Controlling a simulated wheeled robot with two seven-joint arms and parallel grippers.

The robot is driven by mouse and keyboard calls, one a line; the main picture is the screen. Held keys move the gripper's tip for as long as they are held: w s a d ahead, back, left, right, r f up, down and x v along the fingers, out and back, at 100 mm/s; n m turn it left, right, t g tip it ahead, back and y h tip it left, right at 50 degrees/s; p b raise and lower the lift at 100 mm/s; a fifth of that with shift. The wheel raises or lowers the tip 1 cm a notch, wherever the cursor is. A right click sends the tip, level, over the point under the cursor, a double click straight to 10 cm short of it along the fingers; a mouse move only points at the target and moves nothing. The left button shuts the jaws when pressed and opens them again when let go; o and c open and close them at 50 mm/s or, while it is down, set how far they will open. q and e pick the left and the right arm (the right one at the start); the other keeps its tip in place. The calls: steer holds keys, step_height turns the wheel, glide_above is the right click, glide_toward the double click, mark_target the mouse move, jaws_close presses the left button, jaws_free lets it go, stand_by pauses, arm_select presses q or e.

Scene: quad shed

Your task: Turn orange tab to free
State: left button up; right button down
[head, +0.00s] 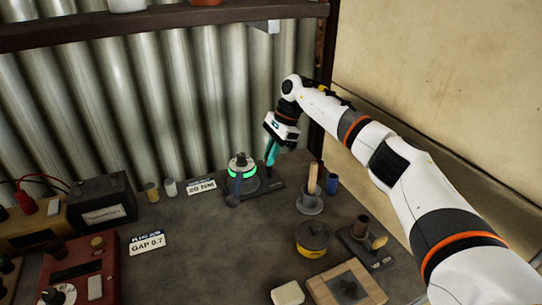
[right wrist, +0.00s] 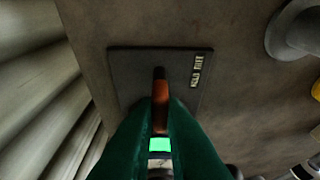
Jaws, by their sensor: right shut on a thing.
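The orange tab (right wrist: 160,112) stands over a dark square plate (right wrist: 122,75) in the right wrist view, its dark end pointing to the top of that view. A small pale label (right wrist: 197,70) lies on the plate beside it; its lettering is hard to read. My right gripper (right wrist: 160,118) is shut on the tab, with a green finger on each side. In the head view my right gripper (head: 270,160) points down at the plate (head: 272,188) by the back wall, and its fingers hide the tab. My left gripper is not in view.
A grey device with a glowing green ring (head: 242,170) stands just left of my right gripper. A grey cup with a wooden handle (head: 310,203), a yellow tin (head: 312,236) and a wooden tray (head: 322,292) stand to the right. The middle of the bench (head: 215,245) is clear.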

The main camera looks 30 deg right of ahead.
steer(key=shift+f, duration=0.1)
steer(key=c, duration=1.5)
jaws_free()
steer(key=v, duration=1.2)
steer(key=shift+b, duration=0.35)
steer(key=shift+a, duration=0.1)
